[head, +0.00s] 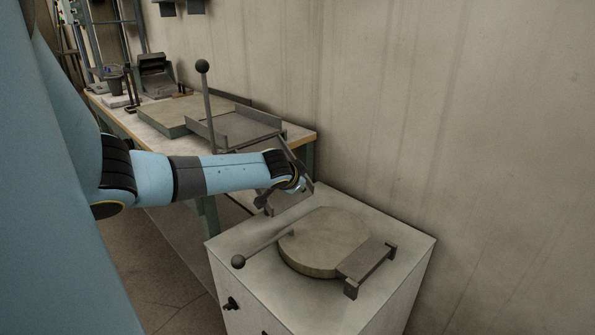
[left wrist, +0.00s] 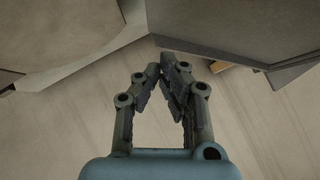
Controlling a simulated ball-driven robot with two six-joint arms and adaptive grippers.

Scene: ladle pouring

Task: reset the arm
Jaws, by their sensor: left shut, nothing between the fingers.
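My left arm reaches in from the left in the head view. Its gripper (head: 268,207) hangs over the far left edge of the white cabinet, partly hidden by the wrist. In the left wrist view the gripper (left wrist: 164,78) has its fingertips brought together, with nothing seen between them. My right gripper is in neither view. No ladle can be made out.
The white cabinet (head: 235,240) carries a round disc (head: 325,240), a ball-ended lever (head: 238,261) and a dark bracket (head: 368,268). A workbench (head: 301,136) behind bears a flat grey fixture and an upright ball-topped lever (head: 203,67). A bare wall (head: 450,120) closes the right.

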